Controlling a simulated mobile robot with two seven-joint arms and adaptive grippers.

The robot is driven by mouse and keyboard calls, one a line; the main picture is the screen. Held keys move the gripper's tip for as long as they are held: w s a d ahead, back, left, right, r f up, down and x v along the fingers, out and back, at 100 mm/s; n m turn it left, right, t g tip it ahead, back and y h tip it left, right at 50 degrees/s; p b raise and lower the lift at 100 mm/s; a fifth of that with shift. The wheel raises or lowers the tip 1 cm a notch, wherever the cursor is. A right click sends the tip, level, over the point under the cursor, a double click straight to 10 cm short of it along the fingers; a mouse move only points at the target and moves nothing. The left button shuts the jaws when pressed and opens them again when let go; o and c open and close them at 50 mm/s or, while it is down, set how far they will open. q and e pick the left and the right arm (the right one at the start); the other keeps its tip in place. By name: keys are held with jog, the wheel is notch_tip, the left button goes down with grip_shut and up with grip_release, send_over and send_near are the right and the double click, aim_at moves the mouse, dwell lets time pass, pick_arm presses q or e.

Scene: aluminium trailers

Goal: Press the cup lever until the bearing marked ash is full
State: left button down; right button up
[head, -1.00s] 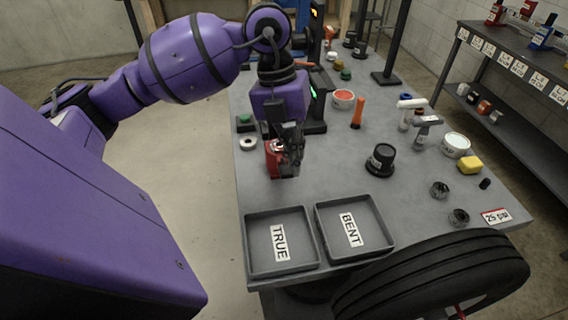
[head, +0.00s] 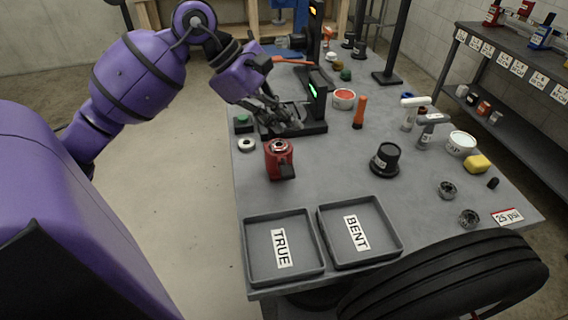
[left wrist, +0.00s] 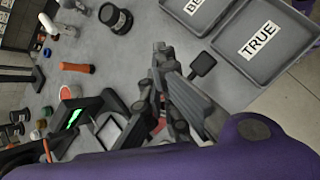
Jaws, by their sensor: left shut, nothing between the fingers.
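A red cup device (head: 279,155) stands on the grey table behind the trays, with a ringed top and a black lever paddle (head: 287,172) at its front. The paddle also shows in the left wrist view (left wrist: 202,65). My left gripper (head: 287,122) is shut and empty, behind the cup device and apart from it, in front of a black stand with a green light. Its fingers (left wrist: 185,98) cover part of the wrist view. Two small dark rings, perhaps bearings, lie at the right (head: 447,190) and (head: 469,219). I cannot read an ash mark. My right gripper is not in view.
Trays marked TRUE (head: 283,276) and BENT (head: 384,250) lie at the front edge, beside a tire (head: 445,275). The black stand (head: 318,100) is behind.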

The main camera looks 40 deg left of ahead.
pick_arm(q)
jog(key=r+m, duration=0.1)
jog(key=m, duration=0.4)
jog(key=w+a+r+m+t, duration=0.1)
jog(key=m, duration=0.4)
jog(key=w+a+r+m, duration=0.1)
jog(key=m, duration=0.4)
jog(key=shift+a+r+t, duration=0.1)
jog(key=shift+r+t, duration=0.1)
jog(key=shift+t, duration=0.2)
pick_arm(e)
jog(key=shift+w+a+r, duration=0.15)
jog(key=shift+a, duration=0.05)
pick_arm(q)
jog(key=shift+f, duration=0.15)
jog(key=b, duration=0.3)
send_over(285, 167)
jog(key=w+a, duration=0.4)
jog(key=f, duration=0.7)
jog(key=shift+s+d+f, duration=0.1)
jog(key=shift+s+d, duration=0.1)
jog(key=shift+d, duration=0.05)
jog(key=shift+s+d+f+b, duration=0.1)
jog(key=shift+d+f+b, duration=0.05)
jog(key=shift+f+b, duration=0.25)
jog(key=shift+f, duration=0.1)
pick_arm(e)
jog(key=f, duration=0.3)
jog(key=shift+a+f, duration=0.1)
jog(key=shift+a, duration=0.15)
